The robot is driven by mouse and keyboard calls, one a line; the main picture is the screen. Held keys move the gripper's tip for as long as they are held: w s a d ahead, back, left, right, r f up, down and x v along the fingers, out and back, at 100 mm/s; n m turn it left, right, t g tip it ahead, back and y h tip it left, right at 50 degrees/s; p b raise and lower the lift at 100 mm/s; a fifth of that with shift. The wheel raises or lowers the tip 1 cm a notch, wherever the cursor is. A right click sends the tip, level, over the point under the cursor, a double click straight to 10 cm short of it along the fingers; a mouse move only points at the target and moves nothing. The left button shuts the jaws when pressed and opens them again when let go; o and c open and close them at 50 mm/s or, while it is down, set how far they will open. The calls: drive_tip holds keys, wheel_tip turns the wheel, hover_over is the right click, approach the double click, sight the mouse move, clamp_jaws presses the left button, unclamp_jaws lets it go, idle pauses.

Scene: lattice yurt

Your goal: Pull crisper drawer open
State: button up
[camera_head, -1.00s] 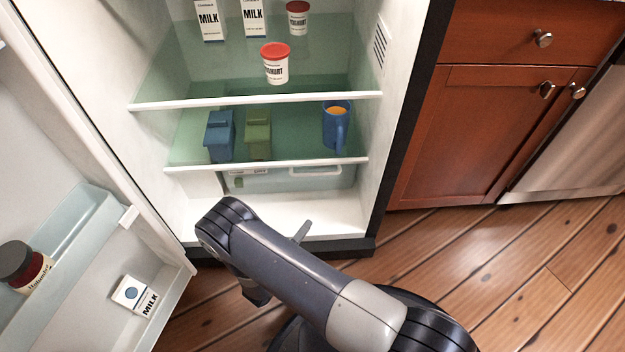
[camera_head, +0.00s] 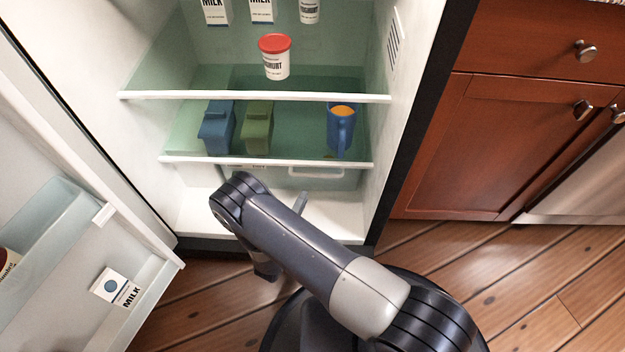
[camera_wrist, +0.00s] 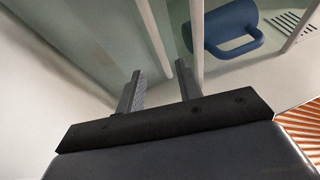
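The crisper drawer (camera_head: 278,181) is a pale translucent bin under the lowest shelf of the open fridge. It looks shut, and my arm hides its lower left part. Its white handle (camera_head: 316,173) shows at the right of its front. My gripper is mostly hidden behind my arm in the head view; a grey finger shows just below and in front of the handle. In the wrist view my gripper (camera_wrist: 162,82) is open, with two dark fingers apart and nothing held. A pale bar, possibly the handle, lies just beyond the fingers. I cannot see contact.
The shelf above (camera_head: 300,161) holds a blue bin (camera_head: 216,130), a green bin (camera_head: 257,130) and a blue mug (camera_head: 341,130). A yoghurt tub (camera_head: 275,60) stands higher. The open fridge door (camera_head: 75,260) is at left, wooden cabinets (camera_head: 470,150) at right. Floor is clear at right.

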drive_tip(key=b+x, duration=0.1)
drive_tip(key=x, duration=0.6)
drive_tip(key=shift+w+d+b, duration=0.15)
drive_tip(key=shift+w+b, duration=0.05)
drive_tip(key=shift+b, duration=0.1)
clamp_jaws()
